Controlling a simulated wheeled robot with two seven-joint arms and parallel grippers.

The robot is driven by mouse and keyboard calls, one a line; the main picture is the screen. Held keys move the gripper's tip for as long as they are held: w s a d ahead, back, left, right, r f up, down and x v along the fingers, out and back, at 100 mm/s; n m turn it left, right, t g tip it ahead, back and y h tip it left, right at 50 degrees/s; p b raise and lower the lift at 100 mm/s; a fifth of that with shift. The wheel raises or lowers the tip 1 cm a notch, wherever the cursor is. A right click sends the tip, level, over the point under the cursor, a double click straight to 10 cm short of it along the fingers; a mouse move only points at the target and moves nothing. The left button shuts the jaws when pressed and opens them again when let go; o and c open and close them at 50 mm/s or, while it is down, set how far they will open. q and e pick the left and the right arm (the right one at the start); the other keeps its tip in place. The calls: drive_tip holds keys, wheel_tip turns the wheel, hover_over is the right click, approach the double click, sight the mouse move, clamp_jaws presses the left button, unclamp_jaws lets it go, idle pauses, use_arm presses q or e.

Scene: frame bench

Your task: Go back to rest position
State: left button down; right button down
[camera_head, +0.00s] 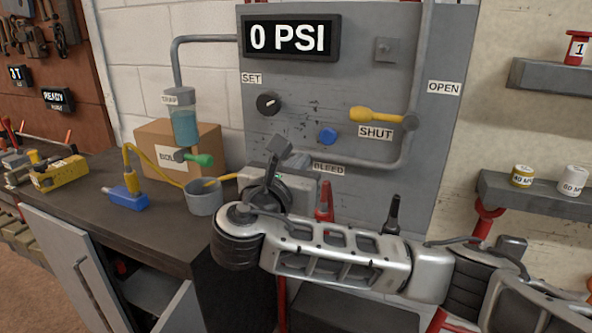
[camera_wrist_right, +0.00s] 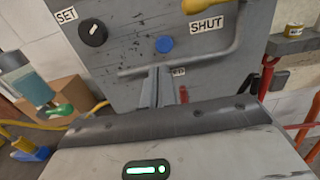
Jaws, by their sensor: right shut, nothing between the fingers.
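My right arm reaches in from the lower right in the head view. Its gripper (camera_head: 277,160) is shut and empty in front of the grey panel (camera_head: 350,90), just above the BLEED label. In the right wrist view the closed fingers (camera_wrist_right: 157,88) point at the panel below the blue button, with nothing between them. I cannot tell the exact gap to the panel, but no contact shows. My left gripper is out of view.
The panel carries a 0 PSI display (camera_head: 290,37), a black SET knob (camera_head: 268,103), a yellow lever (camera_head: 375,114) at SHUT and a blue button (camera_head: 327,136). The bench (camera_head: 120,215) at left holds a cup (camera_head: 204,198) and tools. Shelves (camera_head: 540,193) stand right.

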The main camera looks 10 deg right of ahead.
drive_tip(key=shift+s+a, duration=0.45)
drive_tip(key=shift+s, duration=0.1)
drive_tip(key=s+a+f+m+g+y, duration=0.2)
drive_tip(key=s+f+m+y, duration=0.15)
drive_tip(key=f, duration=0.55)
drive_tip(key=s+a+f+m+g+y, duration=0.1)
drive_tip(key=s+f+m+y, duration=0.2)
drive_tip(key=f, duration=0.6)
drive_tip(key=s+a+f+m+g+y, duration=0.1)
drive_tip(key=a+f+m+g+y, duration=0.2)
drive_tip(key=f, duration=0.5)
drive_tip(key=s+d+f+m+y, duration=0.1)
drive_tip(key=s+d+f+m, duration=0.4)
drive_tip(key=s+m, duration=0.3)
drive_tip(key=s+d+f+m+y, duration=0.2)
drive_tip(key=s+d+f+m, duration=0.4)
drive_tip(key=s+m, duration=0.3)
drive_tip(key=shift+d+f+t, duration=0.2)
drive_tip(key=shift+f+t, duration=0.2)
